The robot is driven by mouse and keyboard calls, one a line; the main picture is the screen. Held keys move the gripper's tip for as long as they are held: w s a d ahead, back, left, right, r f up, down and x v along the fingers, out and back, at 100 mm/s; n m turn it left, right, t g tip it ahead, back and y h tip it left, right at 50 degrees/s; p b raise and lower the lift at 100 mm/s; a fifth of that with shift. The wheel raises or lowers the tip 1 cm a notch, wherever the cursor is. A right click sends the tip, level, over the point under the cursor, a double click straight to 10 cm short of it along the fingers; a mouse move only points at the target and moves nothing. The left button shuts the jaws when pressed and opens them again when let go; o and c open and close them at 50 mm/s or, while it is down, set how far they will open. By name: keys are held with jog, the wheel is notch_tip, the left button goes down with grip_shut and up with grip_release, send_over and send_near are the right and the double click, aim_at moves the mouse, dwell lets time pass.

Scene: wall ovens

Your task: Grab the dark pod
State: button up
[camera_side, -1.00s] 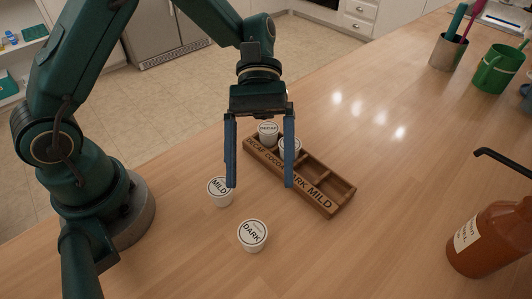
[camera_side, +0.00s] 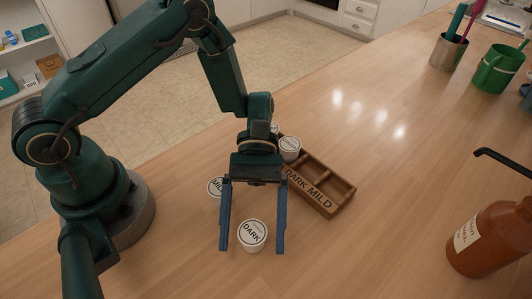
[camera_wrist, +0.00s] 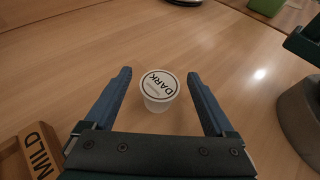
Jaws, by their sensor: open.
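The dark pod (camera_side: 252,236) is a white cup with a round white lid lettered DARK. It stands upright on the wooden counter. In the wrist view the dark pod (camera_wrist: 159,90) shows between and slightly beyond my two fingers. My gripper (camera_side: 251,249) is open, with one blue finger on each side of the pod in the side view. The wrist view also shows my gripper (camera_wrist: 158,75) open and holding nothing. I cannot tell the exact height of the fingertips above the counter.
A mild pod (camera_side: 215,187) stands behind my left finger, partly hidden. A wooden rack (camera_side: 334,200) with labelled slots lies behind to the right, with a pod (camera_side: 290,147) in it. A brown bottle (camera_side: 489,240) stands far right. The counter between is clear.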

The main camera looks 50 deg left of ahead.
jog(key=c, duration=1.4)
jog(key=shift+r, duration=0.1)
